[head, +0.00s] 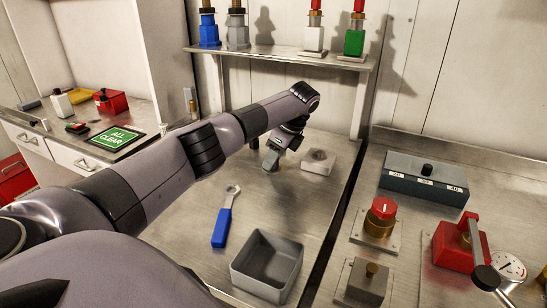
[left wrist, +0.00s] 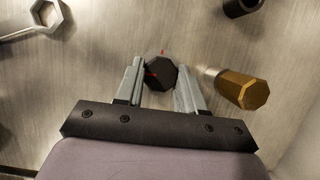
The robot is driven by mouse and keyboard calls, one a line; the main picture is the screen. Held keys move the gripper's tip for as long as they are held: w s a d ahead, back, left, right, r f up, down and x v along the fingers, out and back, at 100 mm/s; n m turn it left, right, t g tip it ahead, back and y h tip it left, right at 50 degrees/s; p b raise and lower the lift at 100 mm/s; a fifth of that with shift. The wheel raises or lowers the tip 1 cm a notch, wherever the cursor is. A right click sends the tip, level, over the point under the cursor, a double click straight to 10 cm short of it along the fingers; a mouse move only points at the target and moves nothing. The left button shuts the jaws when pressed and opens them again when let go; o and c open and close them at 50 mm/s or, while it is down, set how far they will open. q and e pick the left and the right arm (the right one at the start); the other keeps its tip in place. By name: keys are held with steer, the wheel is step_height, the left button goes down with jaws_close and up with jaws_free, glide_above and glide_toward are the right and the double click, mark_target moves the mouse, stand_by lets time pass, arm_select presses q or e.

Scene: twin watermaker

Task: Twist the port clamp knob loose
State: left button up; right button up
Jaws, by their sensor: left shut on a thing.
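My left gripper (head: 271,160) reaches down to the steel bench, in front of the back shelf. In the left wrist view its two grey fingers (left wrist: 161,88) are shut on a black knob (left wrist: 160,72), one finger on each side. The knob has faceted sides and small red marks near its edge. In the head view the gripper hides the knob. My right gripper is in neither view.
A brass hex fitting (left wrist: 241,90) lies close right of the fingers. A grey block (head: 318,160) stands right of the gripper. A blue-handled wrench (head: 222,225) and an open grey bin (head: 240,273) are nearer. Red-knobbed fixtures (head: 381,209) stand right.

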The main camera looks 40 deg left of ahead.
arm_select(q)
steer(key=shift+r, duration=0.1)
steer(key=o, duration=1)
steer(key=shift+o, duration=0.2)
steer(key=v, duration=0.7)
steer(key=shift+b, duration=0.4)
